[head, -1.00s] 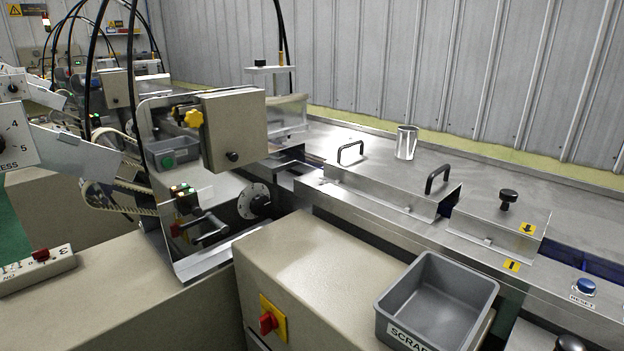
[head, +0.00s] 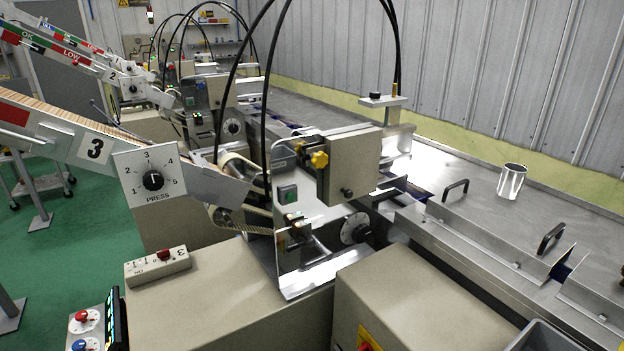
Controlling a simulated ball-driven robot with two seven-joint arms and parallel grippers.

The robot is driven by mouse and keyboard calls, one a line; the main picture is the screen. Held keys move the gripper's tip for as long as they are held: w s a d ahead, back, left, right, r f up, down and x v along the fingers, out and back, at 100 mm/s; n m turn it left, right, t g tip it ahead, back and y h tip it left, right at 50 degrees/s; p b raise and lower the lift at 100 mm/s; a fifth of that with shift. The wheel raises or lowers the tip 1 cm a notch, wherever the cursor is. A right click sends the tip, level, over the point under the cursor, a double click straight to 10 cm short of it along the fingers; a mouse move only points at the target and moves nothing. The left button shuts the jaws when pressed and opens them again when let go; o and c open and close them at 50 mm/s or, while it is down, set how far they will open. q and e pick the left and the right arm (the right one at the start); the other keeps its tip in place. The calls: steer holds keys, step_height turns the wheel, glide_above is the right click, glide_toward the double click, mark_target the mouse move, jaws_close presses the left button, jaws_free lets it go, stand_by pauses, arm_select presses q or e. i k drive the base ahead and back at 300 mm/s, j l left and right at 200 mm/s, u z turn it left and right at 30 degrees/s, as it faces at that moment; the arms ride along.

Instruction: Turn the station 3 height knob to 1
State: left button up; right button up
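The station 3 feed chute, marked by a "3" plate (head: 95,149), slopes down from the left in the head view. A white dial plate (head: 150,160) on it reads PRESS, with numbers 1 to 5 around a black knob (head: 153,181). On the station 3 machine are a yellow star knob (head: 319,159) and a round dial with a black knob (head: 356,229), its marks too small to read. No label reading HEIGHT is legible, so I cannot tell which knob is the height knob. Neither gripper is in view.
A control panel with red and blue buttons (head: 85,330) stands at lower left. A metal cup (head: 512,181) stands on the steel conveyor cover.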

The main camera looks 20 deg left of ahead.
mark_target(373, 95)
steer(key=i+j, duration=0.2)
steer(key=j, duration=0.15)
steer(key=i+j+u, duration=0.15)
steer(key=j, duration=0.25)
steer(key=u, duration=1.3)
steer(key=z, duration=1.55)
